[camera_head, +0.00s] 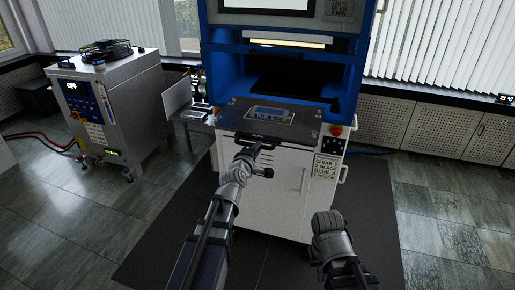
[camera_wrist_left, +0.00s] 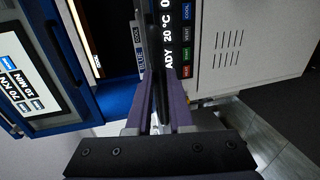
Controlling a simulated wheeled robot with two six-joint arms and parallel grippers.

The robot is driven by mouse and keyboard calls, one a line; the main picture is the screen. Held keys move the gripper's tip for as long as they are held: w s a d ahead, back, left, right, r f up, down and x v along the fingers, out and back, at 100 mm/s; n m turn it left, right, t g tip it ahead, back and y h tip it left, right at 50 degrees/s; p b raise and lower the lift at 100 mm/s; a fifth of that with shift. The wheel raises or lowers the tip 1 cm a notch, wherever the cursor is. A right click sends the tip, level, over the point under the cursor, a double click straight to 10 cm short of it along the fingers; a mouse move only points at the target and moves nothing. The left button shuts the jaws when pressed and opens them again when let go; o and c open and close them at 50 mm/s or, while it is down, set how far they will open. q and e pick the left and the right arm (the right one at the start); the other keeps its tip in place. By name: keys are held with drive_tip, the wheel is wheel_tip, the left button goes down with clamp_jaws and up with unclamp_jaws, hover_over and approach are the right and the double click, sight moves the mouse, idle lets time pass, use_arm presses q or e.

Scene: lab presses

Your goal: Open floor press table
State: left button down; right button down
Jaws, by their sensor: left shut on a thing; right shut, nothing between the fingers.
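The floor press (camera_head: 228,62) stands ahead, with a blue upper frame and a white cabinet (camera_head: 285,190) below. Its dark table plate (camera_head: 305,118) lies at the front of the blue opening, and a small grey-blue piece (camera_head: 270,114) rests on it. My left gripper (camera_head: 259,149) is at the plate's front edge, shut on a dark handle bar. In the left wrist view, the purple fingers (camera_wrist_left: 163,115) close around the dark handle (camera_wrist_left: 160,88). My right gripper (camera_head: 320,262) is low in front of the cabinet, apart from the press; its fingertips are hard to make out.
A side shelf with a laptop-like screen (camera_head: 178,97) adjoins the press. A red button (camera_head: 336,130) sits at its front right. A dark mat (camera_head: 365,225) covers the floor; the right side is clear.

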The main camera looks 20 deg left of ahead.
use_arm(q)
drive_tip(key=shift+s+f, duration=0.15)
drive_tip(key=shift+s, duration=0.1)
drive_tip(key=c, duration=1.1)
unclamp_jaws()
drive_tip(key=shift+c, duration=0.2)
drive_tip(key=shift+o, duration=0.3)
use_arm(e)
drive_tip(key=shift+s, duration=0.1)
